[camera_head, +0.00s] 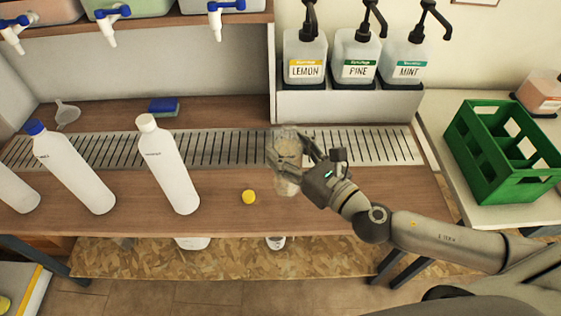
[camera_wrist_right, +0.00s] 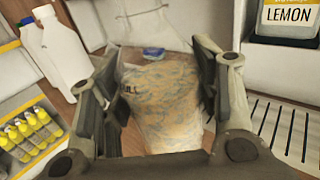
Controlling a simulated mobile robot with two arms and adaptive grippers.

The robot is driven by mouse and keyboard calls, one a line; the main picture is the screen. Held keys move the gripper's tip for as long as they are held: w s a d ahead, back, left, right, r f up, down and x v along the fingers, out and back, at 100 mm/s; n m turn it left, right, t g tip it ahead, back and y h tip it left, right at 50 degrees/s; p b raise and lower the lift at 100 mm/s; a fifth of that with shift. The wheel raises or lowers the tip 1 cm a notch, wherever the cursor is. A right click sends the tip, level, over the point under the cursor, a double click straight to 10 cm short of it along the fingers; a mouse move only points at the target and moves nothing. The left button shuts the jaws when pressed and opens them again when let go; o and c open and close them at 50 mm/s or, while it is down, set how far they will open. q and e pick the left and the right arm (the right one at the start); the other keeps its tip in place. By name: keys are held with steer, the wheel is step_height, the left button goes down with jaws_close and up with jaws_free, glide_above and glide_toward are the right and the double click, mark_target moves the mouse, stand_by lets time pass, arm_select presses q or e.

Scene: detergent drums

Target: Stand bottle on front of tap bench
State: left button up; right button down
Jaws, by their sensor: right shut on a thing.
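My right gripper (camera_head: 292,152) is shut around a clear, see-through bottle (camera_head: 286,185) at the front part of the wooden tap bench (camera_head: 330,213). The bottle looks roughly upright; I cannot tell whether its base touches the wood. In the right wrist view the bottle (camera_wrist_right: 165,105) sits between the two fingers of the gripper (camera_wrist_right: 160,95), with dark lettering partly visible on its side. The speckled board below shows through it. My left gripper is not in view.
White bottles, one blue-capped (camera_head: 72,168) and one white-capped (camera_head: 168,165), stand left. A yellow cap-like piece (camera_head: 249,197) lies nearby. Behind are a slotted drain strip (camera_head: 220,148), a blue sponge (camera_head: 164,106), a funnel (camera_head: 67,113) and pump jugs (camera_head: 305,60). A green crate (camera_head: 484,150) is right.

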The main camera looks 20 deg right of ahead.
steer(key=w+f+b, duration=0.2)
steer(key=w+f, duration=0.2)
steer(key=f, duration=0.4)
steer(key=shift+a+f, duration=0.1)
steer(key=shift+f, duration=0.05)
steer(key=shift+f+b, duration=0.15)
steer(key=shift+b, duration=0.25)
steer(key=c, duration=0.5)
jaws_free()
